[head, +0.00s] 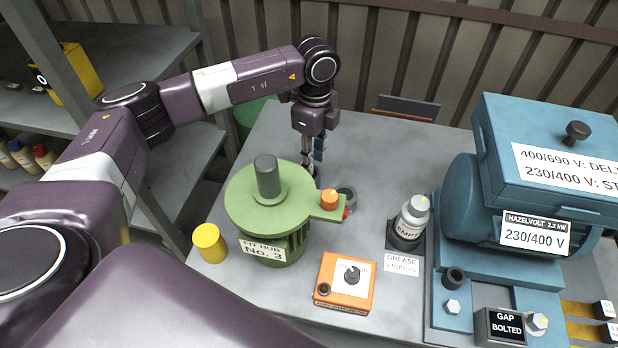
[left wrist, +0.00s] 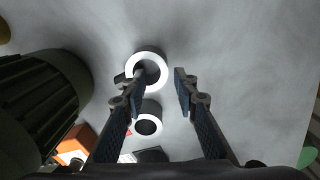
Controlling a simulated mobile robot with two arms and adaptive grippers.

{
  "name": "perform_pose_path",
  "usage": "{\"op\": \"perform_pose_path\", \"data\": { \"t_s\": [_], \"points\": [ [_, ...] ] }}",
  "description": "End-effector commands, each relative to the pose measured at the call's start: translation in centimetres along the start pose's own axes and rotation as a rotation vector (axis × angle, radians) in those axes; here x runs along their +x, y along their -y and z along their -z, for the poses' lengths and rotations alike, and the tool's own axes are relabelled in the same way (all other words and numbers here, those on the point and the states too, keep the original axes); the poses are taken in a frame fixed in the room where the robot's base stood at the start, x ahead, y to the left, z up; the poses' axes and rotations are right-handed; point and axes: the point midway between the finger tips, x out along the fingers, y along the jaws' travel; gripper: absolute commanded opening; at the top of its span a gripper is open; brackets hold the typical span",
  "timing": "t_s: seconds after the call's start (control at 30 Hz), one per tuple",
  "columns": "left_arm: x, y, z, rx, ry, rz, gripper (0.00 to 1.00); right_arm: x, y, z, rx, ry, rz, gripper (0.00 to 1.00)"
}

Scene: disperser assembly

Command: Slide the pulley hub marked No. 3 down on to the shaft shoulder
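The green disperser body (head: 245,200) stands upright with a label reading "FIT HUB No. 3" (head: 262,250). Its dark grey shaft (head: 267,175) rises bare from a round green collar on top. My left gripper (head: 308,165) points down behind the green top, its tips partly hidden there. In the left wrist view its fingers are apart and empty. A ring-shaped hub (left wrist: 147,70) with a pale face lies beyond the fingertips, nearer the left finger. No numbers are readable on the rings.
An orange knob (head: 329,198) sits on the green side tab. A yellow cylinder (head: 209,244), an orange switch box (head: 345,284) and a grease bottle (head: 414,218) stand nearby. A blue motor (head: 545,190) fills the right. Grey tabletop (head: 385,150) is clear behind the bottle.

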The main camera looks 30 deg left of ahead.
Motion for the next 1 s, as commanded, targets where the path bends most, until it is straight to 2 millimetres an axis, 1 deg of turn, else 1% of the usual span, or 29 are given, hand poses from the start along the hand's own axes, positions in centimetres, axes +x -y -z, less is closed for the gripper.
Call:
{"op": "perform_pose_path", "data": {
  "t_s": [0.07,0.2,0.33,0.43,0.63,0.67,0.8,0.9,1.0],
  "points": [
    [0.7,0.0,0.0,0.0,-0.001,-0.003,0.27,-0.7,0.5,-0.1,0.001,0.002,0.006,0.54],
    [2.7,0.3,-0.3,0.0,-0.001,-0.004,0.27,-1.9,1.3,0.1,0.004,0.002,0.016,0.54],
    [4.6,0.3,-0.2,0.001,-0.003,-0.002,0.27,-2.1,1.6,0.1,0.003,0.001,0.019,0.54],
    [5.1,0.4,-0.2,0.003,-0.004,0.001,0.27,-2.1,1.5,0.1,0.002,0.001,0.018,0.54],
    [5.2,0.4,-0.2,0.003,-0.004,0.002,0.27,-2.0,1.1,0.1,0.0,0.002,0.013,0.54],
    [5.2,0.4,-0.2,0.003,-0.004,0.002,0.25,-2.0,1.1,0.1,0.0,0.002,0.013,0.54],
    [5.2,0.4,-0.2,0.003,-0.005,0.002,0.1,-2.0,0.7,0.0,-0.001,0.003,0.009,0.54],
    [5.2,0.4,-0.2,0.003,-0.005,0.002,0.0,-2.0,0.6,0.0,-0.001,0.003,0.007,0.54],
    [5.2,0.4,-0.2,0.003,-0.005,0.002,0.0,-2.0,0.5,0.0,0.0,0.003,0.007,0.54]
  ]
}}
